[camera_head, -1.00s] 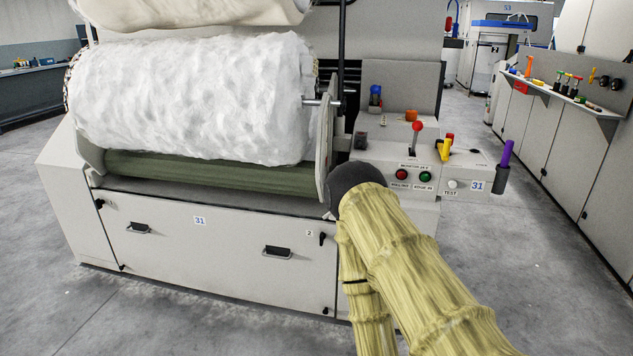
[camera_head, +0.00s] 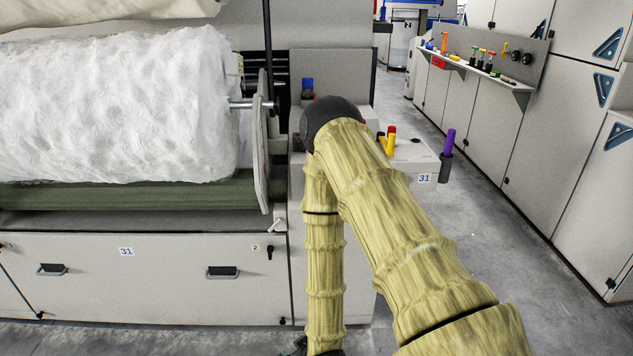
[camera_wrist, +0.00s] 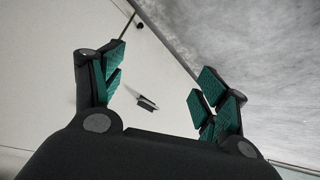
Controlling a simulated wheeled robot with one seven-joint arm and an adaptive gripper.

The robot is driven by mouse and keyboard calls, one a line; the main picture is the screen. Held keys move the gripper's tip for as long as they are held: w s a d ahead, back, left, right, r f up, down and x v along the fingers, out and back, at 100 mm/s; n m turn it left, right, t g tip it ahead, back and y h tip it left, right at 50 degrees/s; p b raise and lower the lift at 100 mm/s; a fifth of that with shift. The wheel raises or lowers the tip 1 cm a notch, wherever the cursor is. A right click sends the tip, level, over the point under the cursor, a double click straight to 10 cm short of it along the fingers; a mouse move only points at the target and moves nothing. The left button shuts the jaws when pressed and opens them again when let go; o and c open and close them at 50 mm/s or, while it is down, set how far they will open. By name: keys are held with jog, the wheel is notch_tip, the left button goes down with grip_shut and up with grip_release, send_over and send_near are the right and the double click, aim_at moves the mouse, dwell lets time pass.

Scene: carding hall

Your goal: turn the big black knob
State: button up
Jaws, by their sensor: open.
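I cannot make out a big black knob for certain now.
A white fleece roll (camera_head: 115,105) lies on the machine at left. A shelf with tools (camera_head: 480,68) hangs at right. The grey aisle floor (camera_head: 490,215) is clear.

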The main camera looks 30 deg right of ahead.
jog(key=w+d+r+t+h+p, duration=0.25)
jog(key=w+d+r, duration=0.35)
jog(key=r, duration=0.4)
jog(key=w+d+r+t+h+p, duration=0.1)
jog(key=w+d+r+t+h, duration=0.2)
jog(key=w+d+r, duration=0.55)
jog(key=w+d+r+t+h+p, duration=0.1)
jog(key=w+d+r+t+h, duration=0.25)
jog(key=r, duration=0.75)
jog(key=shift+g, duration=0.7)
jog(key=x, duration=1.2)
jog(key=shift+w+a+p, duration=0.1)
jog(key=shift+a+p, duration=0.1)
jog(key=shift+p, duration=0.1)
jog(key=c, duration=1)
jog(key=shift+c, duration=0.2)
jog(key=shift+m, duration=0.4)
